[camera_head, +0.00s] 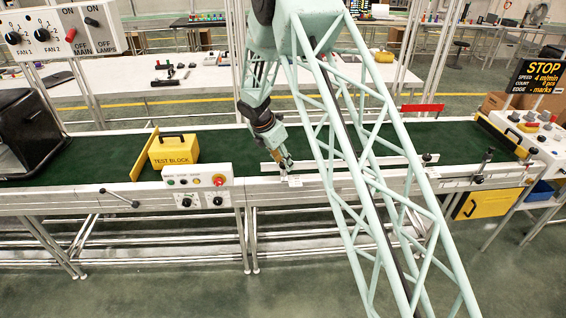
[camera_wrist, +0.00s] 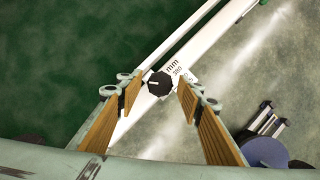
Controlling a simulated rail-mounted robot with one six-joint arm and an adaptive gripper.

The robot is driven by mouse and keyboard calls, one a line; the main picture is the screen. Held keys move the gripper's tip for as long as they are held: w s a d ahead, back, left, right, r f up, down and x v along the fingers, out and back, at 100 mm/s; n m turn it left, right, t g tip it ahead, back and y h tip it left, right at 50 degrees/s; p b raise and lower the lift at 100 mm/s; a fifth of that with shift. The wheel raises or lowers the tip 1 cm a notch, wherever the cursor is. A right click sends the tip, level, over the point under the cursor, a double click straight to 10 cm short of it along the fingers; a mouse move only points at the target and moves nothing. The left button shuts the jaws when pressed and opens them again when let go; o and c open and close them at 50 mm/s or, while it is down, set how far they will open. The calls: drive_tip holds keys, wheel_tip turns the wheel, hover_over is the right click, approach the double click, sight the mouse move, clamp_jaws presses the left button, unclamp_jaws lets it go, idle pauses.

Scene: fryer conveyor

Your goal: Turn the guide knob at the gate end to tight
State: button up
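My gripper (camera_head: 286,164) is low over the near edge of the green conveyor, by a white guide rail (camera_head: 262,167). In the wrist view my gripper (camera_wrist: 160,95) has its two wood-coloured fingers spread wide. A black faceted knob (camera_wrist: 158,84) with a light pointer mark shows between and just beyond the fingertips. The fingers appear apart from it. A white label (camera_wrist: 178,70) beside the knob reads "mm" and "380". In the head view this knob is hidden or too small to make out at my gripper.
A yellow test block (camera_head: 173,150) stands on the green belt (camera_head: 95,150), right of a slanted yellow plate (camera_head: 144,155). A control box (camera_head: 198,180) is on the near rail. Dark clamp knobs (camera_head: 480,178) and a stop sign (camera_head: 540,77) are at the right.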

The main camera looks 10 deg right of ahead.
drive_tip(key=c, duration=0.7)
drive_tip(key=shift+m, duration=0.3)
drive_tip(key=shift+c, duration=0.2)
drive_tip(key=shift+w+r+m+g+p, duration=0.15)
drive_tip(key=shift+m+g+p, duration=0.55)
drive_tip(key=shift+m, duration=0.5)
drive_tip(key=m+g+p, duration=0.1)
drive_tip(key=m, duration=0.2)
drive_tip(key=shift+m, duration=0.3)
drive_tip(key=m+g, duration=0.1)
drive_tip(key=m, duration=0.1)
drive_tip(key=m+p, duration=0.1)
drive_tip(key=m, duration=0.1)
drive_tip(key=shift+w+g, duration=0.2)
drive_tip(key=shift+g, duration=0.2)
drive_tip(key=shift+m+g+y+p, duration=0.4)
drive_tip(key=shift+m+g, duration=0.3)
drive_tip(key=shift+m, duration=1.5)
